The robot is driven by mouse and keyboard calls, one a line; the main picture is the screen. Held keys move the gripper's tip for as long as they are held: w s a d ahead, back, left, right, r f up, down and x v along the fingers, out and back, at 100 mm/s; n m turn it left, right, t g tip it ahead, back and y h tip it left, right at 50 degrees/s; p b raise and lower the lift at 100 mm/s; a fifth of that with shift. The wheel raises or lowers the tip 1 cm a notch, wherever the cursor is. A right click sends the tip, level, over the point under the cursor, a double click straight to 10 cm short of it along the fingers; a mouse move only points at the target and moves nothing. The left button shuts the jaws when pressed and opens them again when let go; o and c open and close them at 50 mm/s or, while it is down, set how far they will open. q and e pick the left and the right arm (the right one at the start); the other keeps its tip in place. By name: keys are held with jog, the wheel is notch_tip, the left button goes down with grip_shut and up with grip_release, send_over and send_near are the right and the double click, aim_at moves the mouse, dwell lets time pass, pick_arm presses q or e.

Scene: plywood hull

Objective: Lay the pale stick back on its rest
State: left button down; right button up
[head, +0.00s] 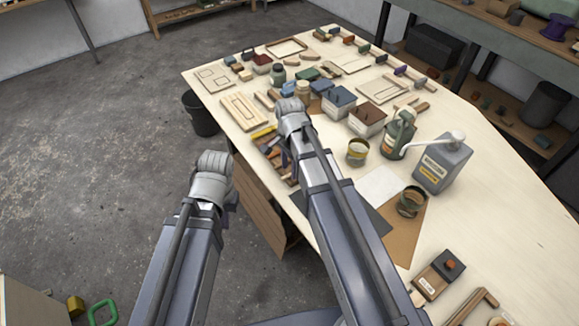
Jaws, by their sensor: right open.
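I cannot single out the pale stick or its rest with certainty in the head view; several small pale wooden pieces lie on the workbench (500,215). My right gripper (284,155) is over the bench's near left edge, beside a dark tray (270,145) of small tools. It is open, but its fingers are mostly hidden under the wrist. My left gripper (230,197) hangs off the bench, left of its edge, above the floor. Its fingers are hidden by the wrist, so I cannot tell its opening.
A blue-grey box (338,102), a brown box (367,120), an open can (357,152), a green bottle (398,136) and a grey jug (443,165) crowd the bench. A dark can (411,201) stands nearer. A black bin (200,114) stands beside the bench. The left floor is mostly clear.

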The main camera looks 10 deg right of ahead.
notch_tip(320, 180, up, 7)
jog(key=p, duration=0.6)
jog(key=shift+f, duration=0.15)
jog(key=s+a+f+n+b, duration=0.2)
jog(key=s+a+n, duration=0.2)
jog(key=s+n, duration=0.3)
jog(key=s+a+f+n+h+b, duration=0.1)
jog(key=s+a+n, duration=0.4)
jog(key=n, duration=0.5)
jog(key=shift+s+a+f+n+b, duration=0.25)
jog(key=shift+s+f+n+b, duration=0.2)
jog(key=shift+s, duration=0.55)
